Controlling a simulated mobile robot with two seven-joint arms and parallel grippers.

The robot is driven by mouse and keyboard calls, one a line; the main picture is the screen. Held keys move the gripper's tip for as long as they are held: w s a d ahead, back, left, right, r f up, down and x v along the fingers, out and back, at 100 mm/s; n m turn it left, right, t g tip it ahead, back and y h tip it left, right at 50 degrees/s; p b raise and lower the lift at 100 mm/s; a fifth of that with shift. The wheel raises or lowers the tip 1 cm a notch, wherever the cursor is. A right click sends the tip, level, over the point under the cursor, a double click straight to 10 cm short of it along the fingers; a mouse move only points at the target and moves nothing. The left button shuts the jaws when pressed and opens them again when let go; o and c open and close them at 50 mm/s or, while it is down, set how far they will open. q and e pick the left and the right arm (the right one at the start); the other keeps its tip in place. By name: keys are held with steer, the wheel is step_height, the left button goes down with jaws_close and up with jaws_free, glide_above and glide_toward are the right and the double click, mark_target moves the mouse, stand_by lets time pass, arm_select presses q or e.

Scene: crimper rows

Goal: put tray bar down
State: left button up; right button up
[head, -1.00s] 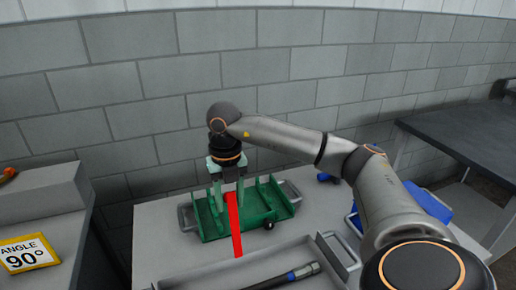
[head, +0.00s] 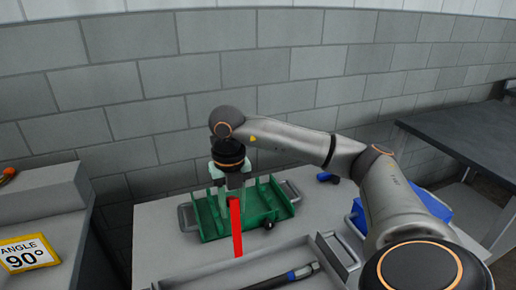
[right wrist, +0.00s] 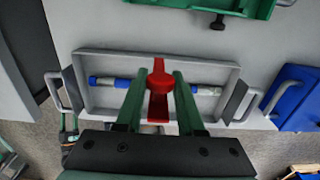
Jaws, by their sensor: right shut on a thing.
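My right gripper (head: 236,197) is shut on a red bar (head: 237,232), which hangs upright in the head view. In the right wrist view the red bar (right wrist: 158,98) sits between the two green fingers (right wrist: 157,100). It appears in front of the grey tray (right wrist: 205,60), which holds a blue and dark tool (right wrist: 207,90). In the head view the grey tray (head: 327,250) is at the front of the table. Whether the bar's lower end touches anything cannot be told. My left gripper is out of view.
A green tray (head: 279,204) with dividers stands behind the bar. A blue tray (head: 434,205) is at the right, partly behind my arm. A small blue object (head: 324,177) lies at the back. A yellow angle sign (head: 28,254) is at the left.

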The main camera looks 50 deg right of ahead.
steer(key=shift+s+a+f, duration=0.1)
steer(key=shift+s+a, duration=0.3)
steer(key=shift+s, duration=0.3)
steer(key=shift+s+a+f, duration=0.1)
steer(key=shift+s+a, duration=0.25)
steer(key=shift+s, duration=0.35)
steer(key=shift+s+a+r, duration=0.1)
steer(key=shift+s+a, duration=0.4)
steer(key=shift+s, duration=0.35)
steer(key=shift+s+a+r, duration=0.1)
steer(key=shift+s+a, duration=0.35)
steer(key=shift+s, duration=0.4)
steer(key=shift+b, duration=0.3)
steer(key=s+a+f+b, duration=0.1)
steer(key=s, duration=0.1)
steer(key=s+a+f+b, duration=0.2)
steer(key=s, duration=0.1)
steer(key=s+a+f+b, duration=0.1)
steer(key=s+f+b, duration=0.1)
steer(key=s, duration=0.1)
steer(key=shift+a+f, duration=0.2)
